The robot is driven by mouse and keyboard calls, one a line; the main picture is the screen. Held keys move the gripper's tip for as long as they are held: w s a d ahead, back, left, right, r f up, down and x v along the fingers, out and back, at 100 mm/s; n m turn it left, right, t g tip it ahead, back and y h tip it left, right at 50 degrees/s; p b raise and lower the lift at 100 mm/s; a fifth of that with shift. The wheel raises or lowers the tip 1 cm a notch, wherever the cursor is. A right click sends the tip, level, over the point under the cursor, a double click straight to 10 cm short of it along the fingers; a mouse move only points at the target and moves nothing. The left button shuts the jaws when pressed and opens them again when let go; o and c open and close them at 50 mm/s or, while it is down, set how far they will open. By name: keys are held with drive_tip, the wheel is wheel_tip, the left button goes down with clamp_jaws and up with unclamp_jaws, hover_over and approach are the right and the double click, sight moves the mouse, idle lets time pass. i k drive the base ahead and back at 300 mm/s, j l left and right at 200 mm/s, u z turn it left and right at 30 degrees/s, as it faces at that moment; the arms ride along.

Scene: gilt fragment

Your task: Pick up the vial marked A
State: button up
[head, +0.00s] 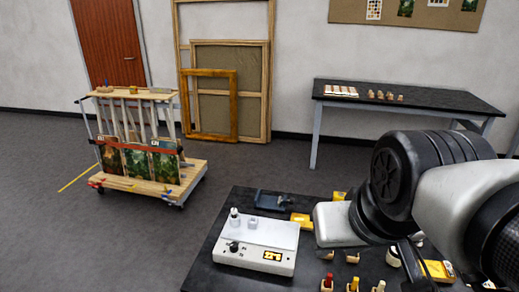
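No letter A can be read on any vial in the head view. A small clear vial or bottle (234,217) stands at the back left of a white instrument (257,246) with a knob and an amber display. Small items with red (327,283), yellow (353,284) and white (380,286) tops stand along the near edge of the black table (222,230); their labels are too small to read. My arm fills the right side, over the table, and hides part of its top. A dark piece below it may be my gripper, but its fingers cannot be made out.
Yellow blocks (302,220) and a dark tray-like item (272,201) lie on the black table. Beyond are a wooden cart (150,185) with paintings, leaning frames (209,105) and a dark-topped side table (420,98). The floor between is clear.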

sight(234, 210)
drive_tip(key=k+j+z, duration=0.2)
drive_tip(key=k+z, duration=0.15)
drive_tip(key=k, duration=0.2)
drive_tip(key=k+z, duration=0.3)
drive_tip(key=i+j, duration=0.05)
drive_tip(key=i, duration=0.05)
